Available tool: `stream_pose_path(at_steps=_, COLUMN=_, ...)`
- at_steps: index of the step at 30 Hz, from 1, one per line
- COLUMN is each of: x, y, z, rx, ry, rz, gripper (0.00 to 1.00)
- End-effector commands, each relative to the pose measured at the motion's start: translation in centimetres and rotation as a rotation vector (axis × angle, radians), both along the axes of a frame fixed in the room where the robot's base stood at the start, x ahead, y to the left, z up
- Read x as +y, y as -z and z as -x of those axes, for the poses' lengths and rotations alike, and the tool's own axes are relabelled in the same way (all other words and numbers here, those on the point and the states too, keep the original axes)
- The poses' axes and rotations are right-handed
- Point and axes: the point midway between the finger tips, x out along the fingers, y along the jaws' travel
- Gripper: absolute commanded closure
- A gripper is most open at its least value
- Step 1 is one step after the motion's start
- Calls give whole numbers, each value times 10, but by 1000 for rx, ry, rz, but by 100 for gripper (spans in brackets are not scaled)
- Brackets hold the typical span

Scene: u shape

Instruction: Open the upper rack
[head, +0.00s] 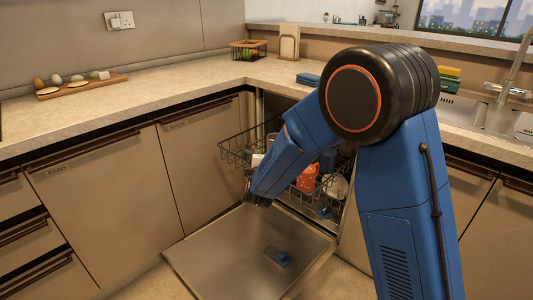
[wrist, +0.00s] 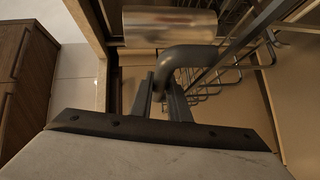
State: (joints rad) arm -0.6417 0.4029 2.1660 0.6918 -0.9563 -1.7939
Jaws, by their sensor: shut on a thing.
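The dishwasher stands open in the corner, its door (head: 215,262) folded down flat. The upper rack (head: 232,157) is a dark wire basket that sticks out from the opening over the door. It holds an orange item (head: 307,178) and other dishes, partly hidden by my arm. My gripper (head: 257,197) is at the rack's front, low on the left side.
A lower rack (head: 325,208) shows behind my arm. Cabinets (head: 105,205) flank the left, with a countertop (head: 150,95) above. A shiny cylinder (wrist: 168,24) is just beyond the fingers in the wrist view.

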Motion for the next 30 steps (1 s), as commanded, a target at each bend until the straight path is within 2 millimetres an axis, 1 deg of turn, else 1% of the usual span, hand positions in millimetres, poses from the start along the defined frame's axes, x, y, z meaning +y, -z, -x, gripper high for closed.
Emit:
stream_pose_path(at_steps=1, x=4, y=1, z=5, rx=3, ry=-2, rz=1, gripper=100)
stream_pose_path(at_steps=6, x=12, y=1, z=14, rx=3, ry=-2, rz=1, gripper=100)
stream_pose_path(at_steps=20, x=14, y=1, z=16, rx=2, ry=1, rz=0, gripper=100)
stream_pose_path(at_steps=21, x=14, y=1, z=16, rx=2, ry=1, rz=0, gripper=77)
stream_pose_path(at_steps=30, x=14, y=0, z=17, rx=1, ry=0, rz=0, gripper=77)
